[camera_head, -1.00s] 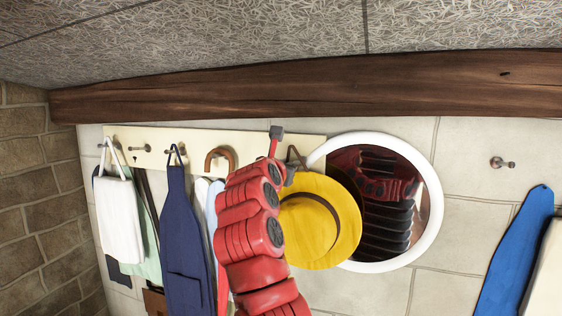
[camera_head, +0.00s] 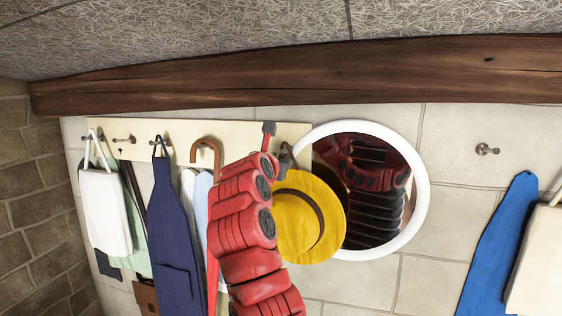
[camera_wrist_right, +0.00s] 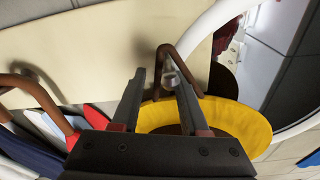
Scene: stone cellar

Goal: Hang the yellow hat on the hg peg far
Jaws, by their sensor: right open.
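The yellow hat (camera_head: 296,228) is at the right end of the cream peg board, partly behind my right arm and overlapping the round mirror. In the right wrist view the hat (camera_wrist_right: 235,118) has a brown loop (camera_wrist_right: 161,55) at its top. A metal peg (camera_wrist_right: 168,72) shows inside this loop, and the loop appears to pass over it. My right gripper (camera_head: 277,145) is open at the loop. In the wrist view its fingertips (camera_wrist_right: 157,80) are apart, near the loop and peg; whether they touch is unclear. My left gripper is out of view.
The peg board (camera_head: 240,132) also holds a white towel (camera_head: 105,212), a navy apron (camera_head: 178,230) and a brown cane handle (camera_head: 207,147). The round mirror (camera_head: 421,205) is right of the hat. A bare wall peg (camera_head: 486,149) and blue cloth (camera_head: 500,250) are farther right. A wooden beam (camera_head: 300,75) runs above.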

